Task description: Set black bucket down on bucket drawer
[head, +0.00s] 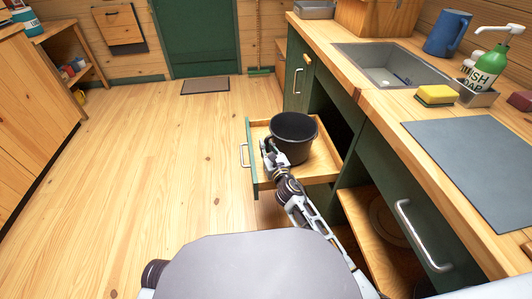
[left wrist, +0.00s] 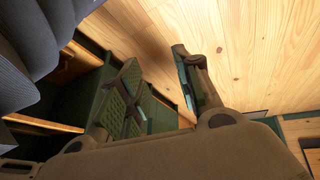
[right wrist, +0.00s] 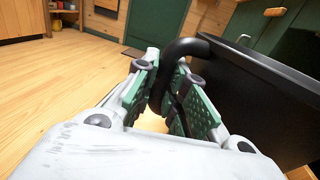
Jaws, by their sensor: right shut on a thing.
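The black bucket (head: 293,145) is upright over the pulled-out bucket drawer (head: 325,164), inside its outline. Whether its base touches the drawer floor I cannot tell. My right gripper (head: 267,148) is at the bucket's left side, near the drawer's green front. In the right wrist view, its fingers (right wrist: 166,80) are shut on the bucket's curved black handle (right wrist: 184,46), and the bucket wall (right wrist: 262,100) fills the right side. My left gripper (left wrist: 160,78) is open and empty in the left wrist view, its fingers well apart. It is not seen in the head view.
The wooden counter (head: 385,105) with a sink (head: 390,66) overhangs the cabinet right of the drawer. An open lower compartment (head: 370,225) lies nearer me. The plank floor (head: 170,150) to the left is clear, with a small mat (head: 205,86) by the green door.

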